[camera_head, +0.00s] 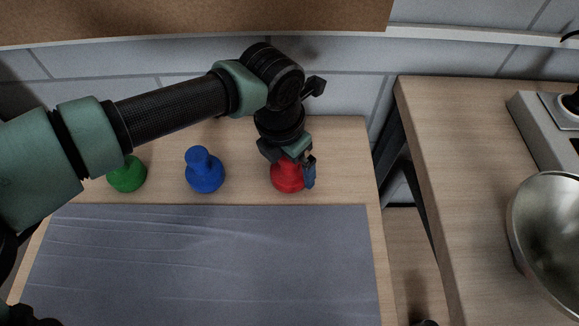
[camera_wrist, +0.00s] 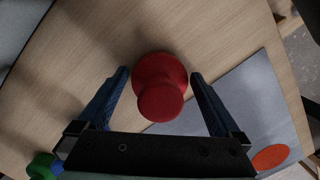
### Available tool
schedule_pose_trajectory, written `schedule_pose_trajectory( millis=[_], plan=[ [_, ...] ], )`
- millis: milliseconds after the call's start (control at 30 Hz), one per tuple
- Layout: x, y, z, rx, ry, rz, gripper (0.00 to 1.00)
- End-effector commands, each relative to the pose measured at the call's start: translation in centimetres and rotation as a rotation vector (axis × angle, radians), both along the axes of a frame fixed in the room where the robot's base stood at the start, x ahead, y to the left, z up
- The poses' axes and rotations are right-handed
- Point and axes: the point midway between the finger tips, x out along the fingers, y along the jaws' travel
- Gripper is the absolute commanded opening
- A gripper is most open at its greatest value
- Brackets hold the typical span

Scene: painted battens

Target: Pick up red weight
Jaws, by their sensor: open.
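The red weight (camera_head: 286,177) stands upright on the wooden table near its right back corner, behind the grey mat. In the head view my gripper is directly over it and hides its top. In the wrist view the red weight (camera_wrist: 161,86) shows its round knob and wider base between the two blue fingers. My gripper (camera_wrist: 158,74) is open, with a gap between each finger and the weight. My gripper also shows in the head view (camera_head: 290,172), pointing down, one finger at the right side of the weight.
A blue weight (camera_head: 205,172) and a green weight (camera_head: 127,175) stand to the left on the table. The grey mat (camera_head: 210,265) covers the table's front. A gap separates the table from a right counter (camera_head: 460,150) with a metal bowl (camera_head: 550,225). A tiled wall is behind.

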Motion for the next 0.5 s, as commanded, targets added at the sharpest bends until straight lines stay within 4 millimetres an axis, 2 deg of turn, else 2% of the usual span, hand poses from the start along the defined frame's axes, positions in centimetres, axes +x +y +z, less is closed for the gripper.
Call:
schedule_pose_trajectory(
  millis=[233, 500],
  plan=[
    [0.04, -0.08, -0.38, 0.000, 0.000, -0.001, 1.00],
    [0.04, -0.09, -0.34, -0.001, -0.001, -0.001, 0.51]
  ],
)
